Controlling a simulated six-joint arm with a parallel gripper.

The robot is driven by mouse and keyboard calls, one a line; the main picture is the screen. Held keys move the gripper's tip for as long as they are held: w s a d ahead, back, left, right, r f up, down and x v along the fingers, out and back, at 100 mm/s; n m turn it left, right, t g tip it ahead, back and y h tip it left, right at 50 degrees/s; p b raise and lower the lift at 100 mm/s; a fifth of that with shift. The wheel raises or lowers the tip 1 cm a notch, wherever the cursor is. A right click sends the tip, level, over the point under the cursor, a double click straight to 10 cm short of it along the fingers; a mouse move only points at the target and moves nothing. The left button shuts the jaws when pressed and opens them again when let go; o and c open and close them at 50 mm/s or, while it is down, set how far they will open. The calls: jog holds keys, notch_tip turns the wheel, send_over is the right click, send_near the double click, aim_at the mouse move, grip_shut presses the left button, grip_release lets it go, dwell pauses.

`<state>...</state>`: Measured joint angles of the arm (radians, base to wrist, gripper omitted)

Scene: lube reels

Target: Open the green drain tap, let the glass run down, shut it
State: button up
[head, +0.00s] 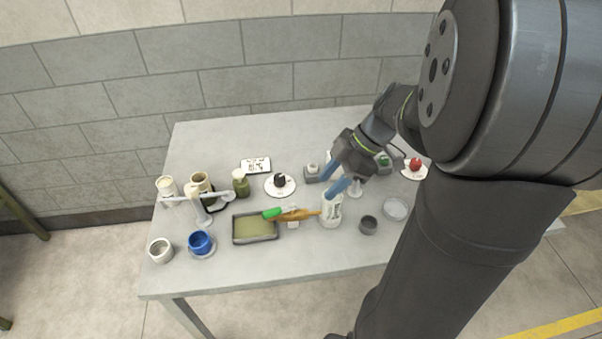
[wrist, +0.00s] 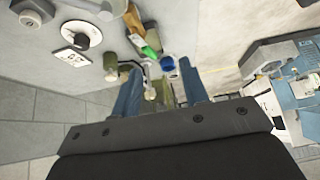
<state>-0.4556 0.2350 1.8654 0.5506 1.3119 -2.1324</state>
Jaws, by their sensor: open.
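The green drain tap handle (head: 272,213) sits at the left end of an orange-brown tap body (head: 298,214). The body reaches left from a white upright vessel (head: 331,212) with dark markings, which may be the glass; its level cannot be read. The handle end is over the right edge of a shallow dark-rimmed tray (head: 234,238) of olive liquid. My gripper (head: 342,190) is open, its blue fingers above the vessel, right of the green handle. In the wrist view the green handle (wrist: 148,51) shows ahead of my open gripper (wrist: 160,72), apart from the fingers.
A blue cup (head: 200,243), a white cup (head: 160,250) and a white stand (head: 203,217) are left of the tray. A black knob on a white disc (head: 280,183) and a grey button box (head: 312,174) are behind.

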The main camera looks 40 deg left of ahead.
jog(key=s+a+r+n+t+h, duration=0.1)
jog(key=s+a+r+t+h, duration=0.15)
jog(key=a, duration=0.45)
jog(key=s+a+r+n+t+h, duration=0.1)
jog(key=s+a+r+n+h, duration=0.2)
jog(key=a, duration=0.4)
jog(key=m, duration=0.1)
send_near(274, 209)
jog(key=shift+h, duration=0.45)
jog(key=f, duration=0.5)
jog(key=s+f, duration=0.1)
jog(key=f, duration=0.2)
jog(key=shift+d+f, duration=0.2)
jog(key=shift+f, duration=0.1)
jog(key=shift+w, duration=0.1)
grip_shut()
